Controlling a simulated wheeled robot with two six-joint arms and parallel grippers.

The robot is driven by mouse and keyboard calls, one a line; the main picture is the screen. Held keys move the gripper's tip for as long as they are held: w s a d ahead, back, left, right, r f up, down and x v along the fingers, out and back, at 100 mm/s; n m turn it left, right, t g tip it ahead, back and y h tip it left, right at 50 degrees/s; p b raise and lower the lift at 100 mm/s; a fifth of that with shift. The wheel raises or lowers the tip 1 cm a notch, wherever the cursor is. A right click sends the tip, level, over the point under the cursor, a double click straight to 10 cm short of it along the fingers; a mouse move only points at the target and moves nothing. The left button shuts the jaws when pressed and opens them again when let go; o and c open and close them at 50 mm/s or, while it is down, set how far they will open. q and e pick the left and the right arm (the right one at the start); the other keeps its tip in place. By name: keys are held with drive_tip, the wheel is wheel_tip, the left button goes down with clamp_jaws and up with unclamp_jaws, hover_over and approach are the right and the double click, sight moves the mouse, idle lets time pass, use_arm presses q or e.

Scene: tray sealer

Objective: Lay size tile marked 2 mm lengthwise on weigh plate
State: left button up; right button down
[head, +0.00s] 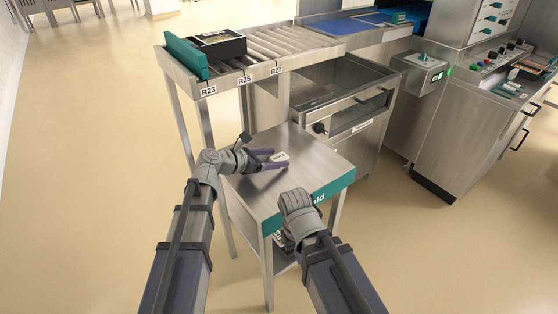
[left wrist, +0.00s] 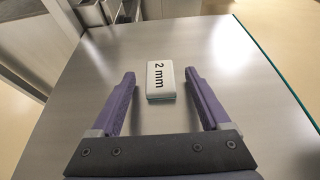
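The size tile (left wrist: 160,79) is a small white block with "2 mm" in black and a greenish lower edge. It lies flat on a grey metal table top (left wrist: 228,60), and it also shows in the head view (head: 281,157). My left gripper (left wrist: 160,88) is open, with its two purple fingers on either side of the tile and visible gaps between. It also shows in the head view (head: 270,160). My right gripper is hidden behind its own wrist, in front of the table. I cannot identify the weigh plate in these views.
A roller conveyor (head: 285,42) with labels R23, R25 and R27 stands behind the table. A black tray (head: 222,45) and a teal block (head: 187,54) are at its left end. A control box (head: 422,72) and a machine panel are at right.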

sight(273, 159)
use_arm(q)
clamp_jaws()
idle(0.4)
drive_tip(key=shift+r, duration=0.1)
wheel_tip(273, 159, up, 10)
drive_tip(key=p, duration=1)
